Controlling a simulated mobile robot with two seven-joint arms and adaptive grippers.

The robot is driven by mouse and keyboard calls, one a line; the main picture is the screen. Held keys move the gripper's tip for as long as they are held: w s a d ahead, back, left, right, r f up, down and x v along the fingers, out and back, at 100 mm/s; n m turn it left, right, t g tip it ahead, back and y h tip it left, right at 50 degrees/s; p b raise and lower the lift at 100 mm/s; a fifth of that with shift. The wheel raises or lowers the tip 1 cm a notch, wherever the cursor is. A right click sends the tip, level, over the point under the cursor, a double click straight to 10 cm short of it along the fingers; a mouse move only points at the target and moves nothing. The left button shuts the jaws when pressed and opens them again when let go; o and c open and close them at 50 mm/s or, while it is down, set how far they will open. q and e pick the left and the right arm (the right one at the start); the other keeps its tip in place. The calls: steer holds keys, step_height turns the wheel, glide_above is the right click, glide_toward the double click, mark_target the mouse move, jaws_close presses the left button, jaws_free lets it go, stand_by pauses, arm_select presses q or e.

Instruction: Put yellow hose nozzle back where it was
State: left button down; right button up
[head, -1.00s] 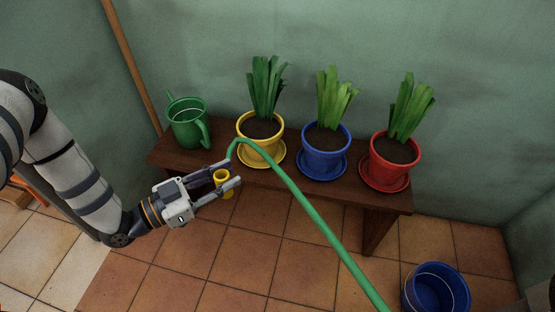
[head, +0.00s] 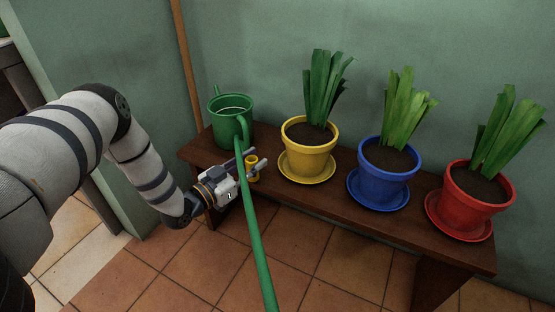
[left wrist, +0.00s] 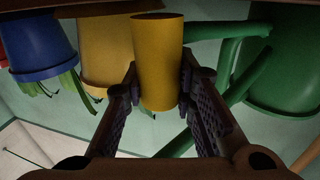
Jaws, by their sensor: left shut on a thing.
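The yellow hose nozzle (head: 252,174) is a small yellow cylinder held between the fingers of my left gripper (head: 257,161). In the left wrist view, the nozzle (left wrist: 158,62) sits between both finger pads of the left gripper (left wrist: 158,90), and the picture is upside down. A green hose (head: 256,240) runs past the gripper toward the bottom of the head view. Whether it joins the nozzle is hard to tell. In the head view the nozzle is at the front edge of the brown bench (head: 325,202), below the green watering can (head: 228,122). My right gripper is not in view.
On the bench stand a yellow pot (head: 310,157), a blue pot (head: 385,182) and a red pot (head: 470,205), each with a leafy plant and saucer. A wooden pole (head: 186,65) leans on the wall. The tiled floor in front is open.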

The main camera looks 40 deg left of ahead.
arm_select(q)
steer(key=w, duration=0.3)
steer(key=w+b, duration=0.1)
steer(key=w, duration=0.2)
steer(key=shift+d+f+b, duration=0.15)
steer(key=shift+d+b, duration=0.05)
steer(key=shift+b, duration=0.1)
steer(key=shift+f, duration=0.35)
steer(key=c, duration=1.6)
jaws_free()
